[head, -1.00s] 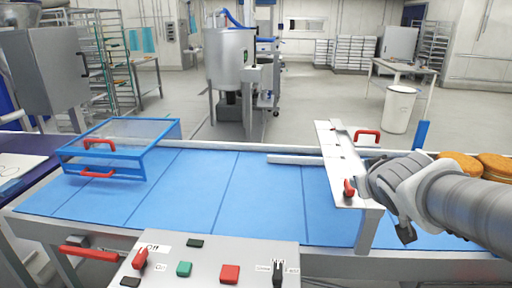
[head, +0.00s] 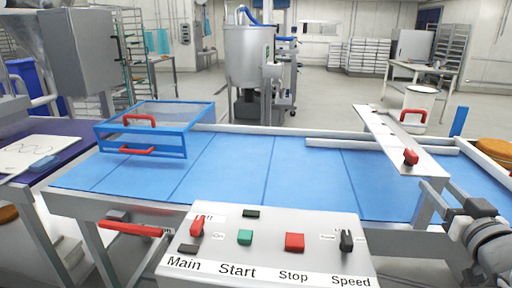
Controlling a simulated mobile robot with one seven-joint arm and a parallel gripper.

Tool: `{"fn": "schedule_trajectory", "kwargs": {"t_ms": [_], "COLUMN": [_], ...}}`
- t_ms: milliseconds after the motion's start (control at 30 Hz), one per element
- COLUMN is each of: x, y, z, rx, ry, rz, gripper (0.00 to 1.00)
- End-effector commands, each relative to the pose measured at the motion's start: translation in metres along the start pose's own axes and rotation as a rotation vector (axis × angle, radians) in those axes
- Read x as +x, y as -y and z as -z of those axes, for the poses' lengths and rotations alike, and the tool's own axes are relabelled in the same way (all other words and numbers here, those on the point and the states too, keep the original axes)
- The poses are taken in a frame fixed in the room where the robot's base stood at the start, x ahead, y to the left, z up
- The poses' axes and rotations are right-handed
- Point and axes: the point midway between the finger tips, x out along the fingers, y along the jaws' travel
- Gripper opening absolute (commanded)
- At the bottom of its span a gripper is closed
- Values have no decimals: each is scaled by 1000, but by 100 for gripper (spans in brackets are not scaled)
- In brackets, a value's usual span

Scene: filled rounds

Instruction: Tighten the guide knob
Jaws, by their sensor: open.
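The red guide knob (head: 411,157) sits on the near end of a light metal guide plate (head: 393,138) that spans the right part of the blue conveyor (head: 310,175). My gripper (head: 462,211) is at the lower right edge of the picture, below and to the right of the knob. It is open, with nothing seen between its fingers, and stands apart from the knob. Part of my gripper and arm is cut off by the picture edge.
A control panel (head: 270,262) with red, green and black controls stands in front of the belt. A blue-framed guard (head: 190,138) with red handles stands over the left belt. A red handle (head: 413,116) stands beyond the plate. Round brown items (head: 493,147) lie at far right.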

Motion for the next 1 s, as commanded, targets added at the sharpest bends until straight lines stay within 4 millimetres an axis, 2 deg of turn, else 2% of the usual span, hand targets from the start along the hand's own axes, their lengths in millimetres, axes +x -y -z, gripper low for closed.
{"fn": "schedule_trajectory", "kwargs": {"t_ms": [100,233,567,633,1000], "x": [-10,-10,17,33,114], "y": [-11,-13,-13,-13,-16], "z": [-4,0,3,-1,2], "rx": [18,23,24,20,20], "ry": [-32,-42,-36,-39,-40], "rz": [-30,-34,-32,-28,-30], "gripper": [55,55,55,55,55]}}
